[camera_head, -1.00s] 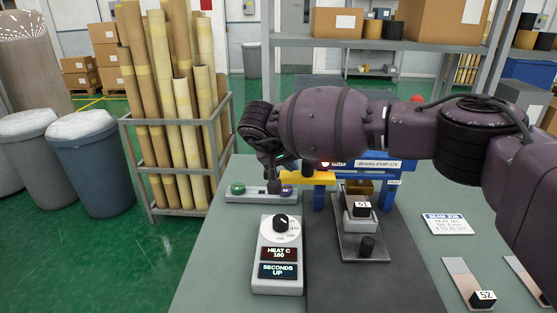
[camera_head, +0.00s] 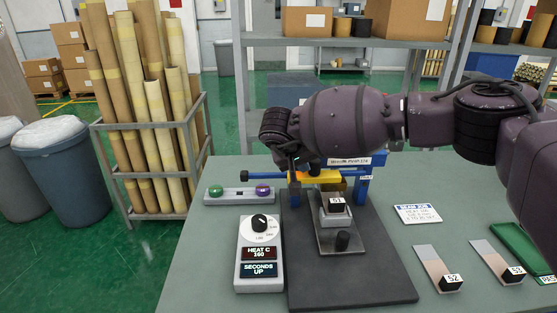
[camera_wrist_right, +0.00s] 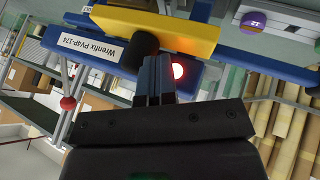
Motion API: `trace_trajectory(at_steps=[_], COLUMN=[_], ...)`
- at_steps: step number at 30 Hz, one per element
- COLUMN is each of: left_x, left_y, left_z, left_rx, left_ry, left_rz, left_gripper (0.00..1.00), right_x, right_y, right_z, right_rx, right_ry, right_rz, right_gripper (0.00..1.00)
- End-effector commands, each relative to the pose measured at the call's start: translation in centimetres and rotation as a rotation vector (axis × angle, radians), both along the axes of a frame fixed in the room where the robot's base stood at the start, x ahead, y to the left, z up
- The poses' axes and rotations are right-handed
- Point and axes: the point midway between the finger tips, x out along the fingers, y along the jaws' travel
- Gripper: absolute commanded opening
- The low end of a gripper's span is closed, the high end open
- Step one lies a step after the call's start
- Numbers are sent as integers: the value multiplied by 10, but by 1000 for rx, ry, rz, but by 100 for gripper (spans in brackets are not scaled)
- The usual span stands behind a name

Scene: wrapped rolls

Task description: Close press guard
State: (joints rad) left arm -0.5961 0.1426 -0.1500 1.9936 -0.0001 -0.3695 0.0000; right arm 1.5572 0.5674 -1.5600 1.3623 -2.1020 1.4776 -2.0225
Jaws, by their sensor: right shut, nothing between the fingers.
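The press has a blue frame (camera_head: 362,188) with a white name label, and a yellow guard bar (camera_head: 318,177) across its front. A small block marked S1 (camera_head: 337,203) sits on the sled in front of the guard. My right gripper (camera_head: 295,172) is shut and empty at the left end of the guard, and the arm hides much of the press top. In the right wrist view the shut fingers (camera_wrist_right: 154,78) are close to a black knob (camera_wrist_right: 140,48) beside the yellow guard (camera_wrist_right: 165,28). Whether they touch it I cannot tell. My left gripper is out of view.
A control box (camera_head: 259,253) reads HEAT C 160 and SECONDS UP. A strip with green and purple buttons (camera_head: 240,194) lies left of the press. Strips S2 (camera_head: 440,270) and S3 (camera_head: 498,263) and a job card (camera_head: 418,213) lie at right, with bare table between.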

Motion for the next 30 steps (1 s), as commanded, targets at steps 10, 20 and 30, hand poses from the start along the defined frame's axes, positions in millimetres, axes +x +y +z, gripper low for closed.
trace_trajectory(at_steps=[10,20,30], left_x=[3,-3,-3], left_y=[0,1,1], left_z=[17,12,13], left_rx=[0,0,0], left_ry=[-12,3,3], left_rz=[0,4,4], left_gripper=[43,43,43], right_x=[0,0,-1], right_y=[-64,-75,-73], right_z=[1,-1,-1], right_rx=[0,-1,-3], right_ry=[0,1,1], right_rz=[-1,-1,-3], right_gripper=[0,0,0])
